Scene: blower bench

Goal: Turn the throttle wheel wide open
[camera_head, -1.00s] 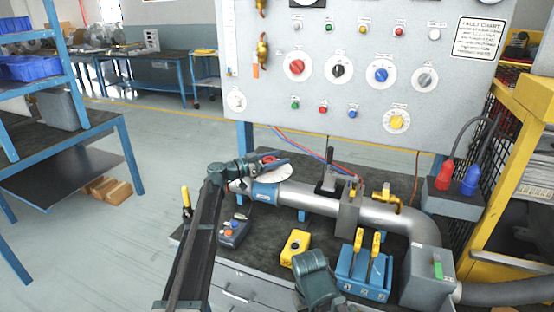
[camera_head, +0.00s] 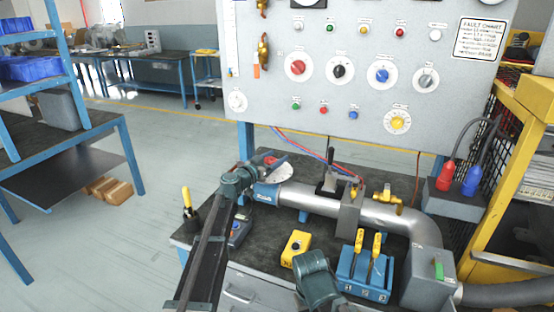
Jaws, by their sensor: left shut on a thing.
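The throttle wheel (camera_head: 270,159) shows as a small red part at the left end of the grey pipe, above a pale round plate (camera_head: 275,174) and a blue collar (camera_head: 266,193). My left gripper (camera_head: 273,163) comes in from the left and is shut on the wheel. Its fingers cover much of the wheel, so I cannot tell how far it is turned. My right gripper (camera_head: 318,280) shows only as a dark green shape at the bottom edge. Its fingers cannot be made out.
The pipe (camera_head: 310,199) runs right across the dark bench. A yellow button box (camera_head: 296,248) and a blue box with yellow levers (camera_head: 363,275) stand in front of it. A grey control panel (camera_head: 310,75) rises behind. A bottle with a yellow top (camera_head: 187,205) stands at the left.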

